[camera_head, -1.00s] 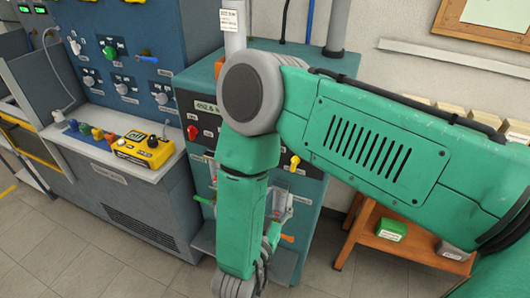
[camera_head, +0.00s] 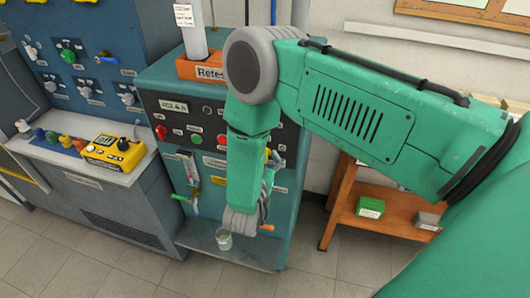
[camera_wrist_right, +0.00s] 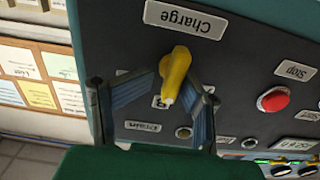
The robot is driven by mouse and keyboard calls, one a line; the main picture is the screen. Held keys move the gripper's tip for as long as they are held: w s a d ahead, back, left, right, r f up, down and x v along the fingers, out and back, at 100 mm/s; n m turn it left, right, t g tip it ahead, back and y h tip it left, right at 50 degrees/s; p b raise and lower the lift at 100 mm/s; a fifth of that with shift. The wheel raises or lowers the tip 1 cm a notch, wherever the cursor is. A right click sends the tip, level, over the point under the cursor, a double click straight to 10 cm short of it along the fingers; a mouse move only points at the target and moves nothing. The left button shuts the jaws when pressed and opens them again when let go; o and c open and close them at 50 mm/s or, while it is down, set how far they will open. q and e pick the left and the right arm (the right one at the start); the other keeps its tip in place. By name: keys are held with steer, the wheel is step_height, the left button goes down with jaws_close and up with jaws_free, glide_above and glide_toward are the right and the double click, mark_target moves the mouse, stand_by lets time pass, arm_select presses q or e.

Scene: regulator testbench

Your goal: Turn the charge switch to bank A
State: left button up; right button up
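The yellow charge switch (camera_wrist_right: 174,76) shows in the right wrist view, which is upside down, under the "Charge" label (camera_wrist_right: 186,19). Its handle slants slightly. My right gripper (camera_wrist_right: 172,82) has one finger on each side of the handle. The fingers are spread, and I cannot tell whether either touches it. In the head view, my right forearm hides most of this gripper and the switch; a small yellow piece (camera_head: 267,154) shows beside the arm. My left gripper is not in view.
The teal testbench (camera_head: 160,72) carries a red button (camera_wrist_right: 273,98) and a "Drain" label (camera_wrist_right: 143,126). A glass beaker (camera_head: 224,239) stands on its lower shelf. A yellow control box (camera_head: 115,153) sits on the left counter. A wooden shelf (camera_head: 385,222) stands at right.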

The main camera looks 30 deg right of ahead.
steer(key=shift+w+d+f, duration=0.1)
steer(key=shift+d+f, duration=0.05)
steer(key=shift+d, duration=0.05)
steer(key=shift+a, duration=0.3)
steer(key=c, duration=0.5)
steer(key=shift+w+a, duration=0.1)
steer(key=shift+a, duration=0.3)
jaws_close()
steer(key=shift+a+r, duration=0.25)
steer(key=shift+a, duration=0.15)
steer(key=shift+d, duration=0.35)
steer(key=shift+w+a+n, duration=0.1)
steer(key=shift+a+n, duration=0.15)
steer(key=shift+n, duration=0.45)
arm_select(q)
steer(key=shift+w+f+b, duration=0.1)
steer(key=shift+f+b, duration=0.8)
arm_select(e)
steer(key=n, duration=1)
steer(key=shift+w+a+f+n, duration=0.1)
steer(key=shift+w+a+n, duration=0.2)
steer(key=shift+w, duration=0.1)
